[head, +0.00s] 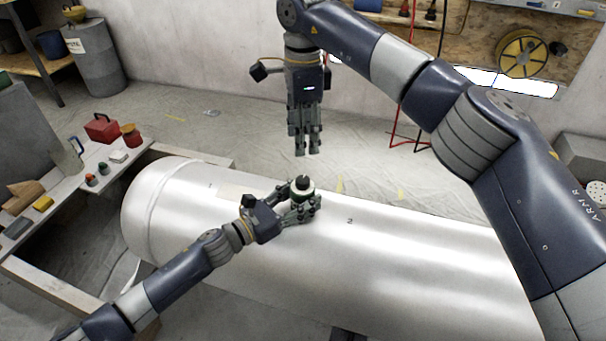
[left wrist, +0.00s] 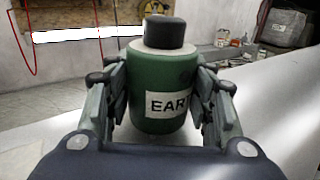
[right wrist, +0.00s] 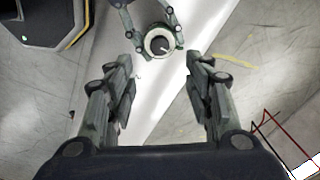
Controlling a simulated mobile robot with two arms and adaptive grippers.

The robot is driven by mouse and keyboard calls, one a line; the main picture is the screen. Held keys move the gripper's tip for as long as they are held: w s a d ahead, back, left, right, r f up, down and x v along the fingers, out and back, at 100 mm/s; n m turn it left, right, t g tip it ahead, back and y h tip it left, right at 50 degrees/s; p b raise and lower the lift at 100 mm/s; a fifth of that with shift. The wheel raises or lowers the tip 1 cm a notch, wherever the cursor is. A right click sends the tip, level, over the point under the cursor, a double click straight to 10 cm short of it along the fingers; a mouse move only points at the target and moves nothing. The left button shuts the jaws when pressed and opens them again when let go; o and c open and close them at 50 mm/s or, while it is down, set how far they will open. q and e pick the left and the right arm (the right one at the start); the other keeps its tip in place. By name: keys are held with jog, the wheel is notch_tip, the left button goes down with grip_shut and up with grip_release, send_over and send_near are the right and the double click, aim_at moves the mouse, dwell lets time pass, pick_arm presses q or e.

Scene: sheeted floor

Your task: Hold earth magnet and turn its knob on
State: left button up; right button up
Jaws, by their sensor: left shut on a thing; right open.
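The earth magnet (left wrist: 165,75) is a green cylinder with a pale top, a black knob (left wrist: 164,32) and a label reading "EAR". It stands upright on the large silver cylinder (head: 420,250), near the mark 2. My left gripper (head: 301,203) is shut on it, with fingers on both sides of its body. The magnet also shows in the right wrist view (right wrist: 150,43), where its knob has a pale pointer line. My right gripper (head: 305,150) is open and empty, pointing down above and a little behind the magnet.
A bench (head: 140,148) at the left holds a red box (head: 101,128), a red jar (head: 130,135) and small blocks. A grey drum (head: 94,58) stands at the back left. Red cables (head: 408,135) hang at the back. The space between my right gripper and the magnet is clear.

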aim_at(303, 179)
jog(key=shift+n, duration=0.3)
notch_tip(303, 179, down, 12)
jog(key=shift+r, duration=0.1)
jog(key=shift+c, duration=0.3)
jog(key=c, duration=1)
